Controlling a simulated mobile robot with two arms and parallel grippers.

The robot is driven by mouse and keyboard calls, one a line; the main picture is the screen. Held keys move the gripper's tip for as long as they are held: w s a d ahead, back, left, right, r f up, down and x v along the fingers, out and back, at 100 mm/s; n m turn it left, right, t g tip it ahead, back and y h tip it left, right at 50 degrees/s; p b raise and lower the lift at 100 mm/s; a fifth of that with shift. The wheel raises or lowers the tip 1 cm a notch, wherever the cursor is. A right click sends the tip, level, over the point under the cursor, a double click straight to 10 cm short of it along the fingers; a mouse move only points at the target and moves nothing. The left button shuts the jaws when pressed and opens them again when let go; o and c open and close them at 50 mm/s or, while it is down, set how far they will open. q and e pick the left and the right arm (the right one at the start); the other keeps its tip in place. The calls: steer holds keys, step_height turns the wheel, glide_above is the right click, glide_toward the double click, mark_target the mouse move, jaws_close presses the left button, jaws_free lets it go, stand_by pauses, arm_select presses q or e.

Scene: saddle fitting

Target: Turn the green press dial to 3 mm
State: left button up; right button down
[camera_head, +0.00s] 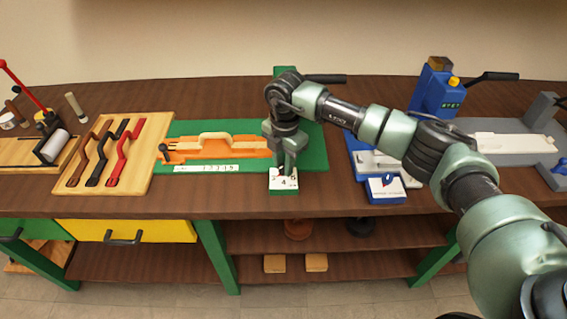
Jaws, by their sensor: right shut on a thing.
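The green press (316,150) stands at the middle of the bench, with a black lever handle at its top. At its front is a small white dial face (284,184) with printed numbers; a 4 shows at the lower middle. My right gripper (286,168) points down over this face and is shut on the green press dial. The gripper's fingers hide most of the dial, so I cannot read its setting. My left gripper is not in view.
Left of the dial, an orange bed (258,153) with a wooden piece lies on the green base. A wooden board (82,182) holds dark and red strap-like pieces. A blue press (437,95) stands to the right, partly behind my right arm.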

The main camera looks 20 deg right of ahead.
mark_target(283, 167)
steer(key=shift+w+r+m, duration=0.1)
steer(key=shift+r+m, duration=0.05)
steer(key=shift+m, duration=0.35)
steer(key=c, duration=1.1)
jaws_free()
step_height(283, 167, up, 8)
steer(key=shift+d+f+b, duration=0.1)
steer(key=shift+f+b, duration=0.05)
steer(key=shift+b, duration=0.85)
